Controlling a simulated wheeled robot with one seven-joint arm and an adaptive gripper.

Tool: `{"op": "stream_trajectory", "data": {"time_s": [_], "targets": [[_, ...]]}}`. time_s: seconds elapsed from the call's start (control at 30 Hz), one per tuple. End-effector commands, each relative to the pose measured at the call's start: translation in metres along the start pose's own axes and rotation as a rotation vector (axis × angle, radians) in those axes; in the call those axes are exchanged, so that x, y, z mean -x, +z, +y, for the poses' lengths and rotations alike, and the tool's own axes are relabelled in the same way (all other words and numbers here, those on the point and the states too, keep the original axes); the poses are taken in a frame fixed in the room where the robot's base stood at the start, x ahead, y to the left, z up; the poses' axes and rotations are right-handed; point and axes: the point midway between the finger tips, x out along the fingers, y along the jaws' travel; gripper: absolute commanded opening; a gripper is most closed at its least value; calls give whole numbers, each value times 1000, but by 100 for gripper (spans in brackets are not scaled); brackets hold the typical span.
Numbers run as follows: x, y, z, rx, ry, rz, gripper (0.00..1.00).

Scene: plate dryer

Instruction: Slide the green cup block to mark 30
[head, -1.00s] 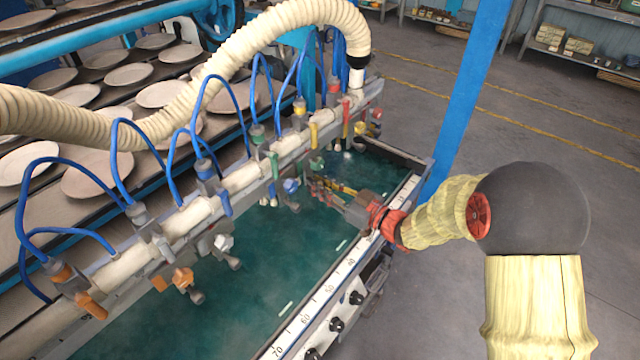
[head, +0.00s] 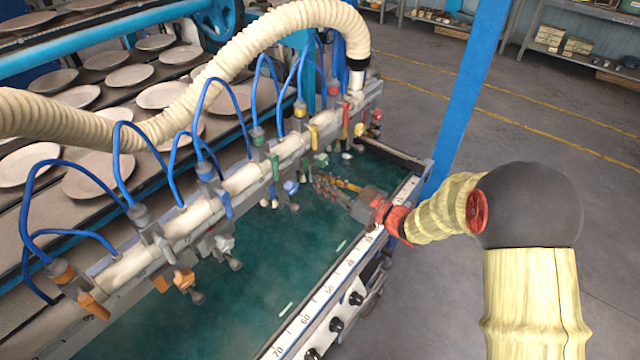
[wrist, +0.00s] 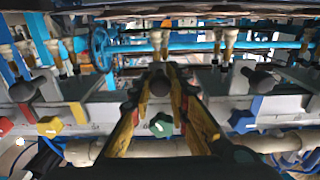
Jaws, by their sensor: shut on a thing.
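The green cup block has a green lever (head: 273,166) on the rail and a green knob that shows in the wrist view (wrist: 160,125). My gripper (head: 322,182) reaches over the tank from the right. In the wrist view its two yellow fingers (wrist: 160,108) close in on both sides of the block's dark stub and green knob. The exact contact is hard to see. The white scale (head: 328,290) runs along the tank's near edge, with numbers falling from 70 at the front. My arm crosses above its far part, and the block's exact reading cannot be told.
A blue knob (head: 290,187) sits just in front of the green block, with white and orange blocks (head: 183,279) nearer. Yellow and red blocks (head: 376,115) are farther back. Blue hoses (head: 215,90) loop above the rail. A blue post (head: 470,95) stands behind my arm.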

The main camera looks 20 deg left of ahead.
Motion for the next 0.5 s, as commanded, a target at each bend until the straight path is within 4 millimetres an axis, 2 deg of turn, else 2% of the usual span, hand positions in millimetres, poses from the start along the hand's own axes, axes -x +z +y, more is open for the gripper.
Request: {"op": "stream_trajectory", "data": {"time_s": [0.03,0.17,0.47,0.5], "targets": [[1,-3,12,1,5,1,0],[0,-2,26,1,4,1,0],[0,-1,28,0,2,1,0],[0,-1,28,0,2,1,19]]}}
